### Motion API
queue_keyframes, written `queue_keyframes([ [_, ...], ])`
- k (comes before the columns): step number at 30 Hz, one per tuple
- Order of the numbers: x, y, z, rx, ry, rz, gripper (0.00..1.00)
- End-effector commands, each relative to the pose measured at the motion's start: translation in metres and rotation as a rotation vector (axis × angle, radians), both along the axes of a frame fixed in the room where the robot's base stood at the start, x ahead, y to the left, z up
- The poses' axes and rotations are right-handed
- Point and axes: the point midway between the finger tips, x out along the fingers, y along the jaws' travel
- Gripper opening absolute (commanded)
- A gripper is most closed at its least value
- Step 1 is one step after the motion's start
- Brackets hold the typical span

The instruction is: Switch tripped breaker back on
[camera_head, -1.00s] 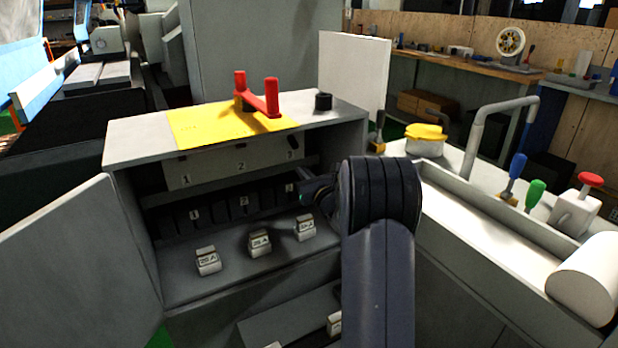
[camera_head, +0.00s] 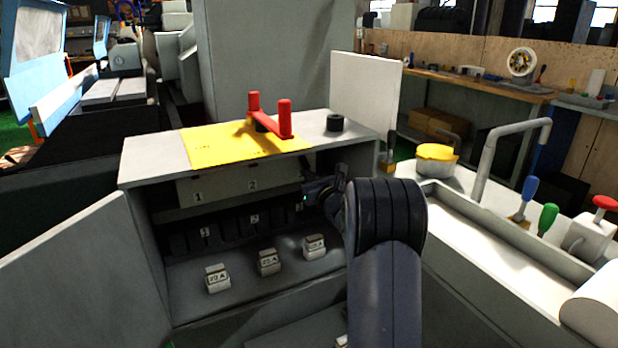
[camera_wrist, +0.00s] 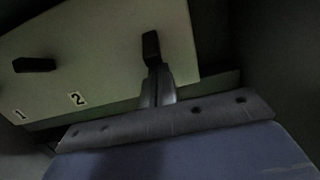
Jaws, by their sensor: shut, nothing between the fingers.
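The breaker panel (camera_head: 225,188) is a pale strip inside the open grey cabinet, with labels 1 and 2 showing. In the wrist view the panel (camera_wrist: 95,55) carries a black upright lever (camera_wrist: 151,48) and another black lever (camera_wrist: 33,65) turned sideways at the left. My gripper (camera_wrist: 157,75) is shut and empty, its tips just under the upright lever. I cannot tell if they touch it. In the head view my wrist covers the panel's right end, including any label there, and the fingertips are not clear.
The cabinet top (camera_head: 150,165) overhangs the panel. The open door (camera_head: 75,270) stands at left. Below are a dark row of numbered slots (camera_head: 230,230) and several white fuse blocks (camera_head: 268,262). A red handle (camera_head: 270,118) stands on a yellow plate (camera_head: 205,148) on top.

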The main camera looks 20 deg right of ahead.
Motion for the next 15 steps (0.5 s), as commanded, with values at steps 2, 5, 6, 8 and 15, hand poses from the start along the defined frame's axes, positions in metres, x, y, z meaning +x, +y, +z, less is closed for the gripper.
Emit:
queue_keyframes([
  [2,0.000,0.000,0.003,0.000,0.009,0.001,0.00],
  [5,-0.002,0.001,0.009,-0.002,0.048,0.003,0.00],
  [6,-0.002,0.001,0.012,-0.003,0.071,0.003,0.00],
  [8,-0.004,0.000,0.014,-0.006,0.106,0.003,0.00],
  [15,-0.008,0.000,0.014,-0.005,0.128,0.000,0.00],
])
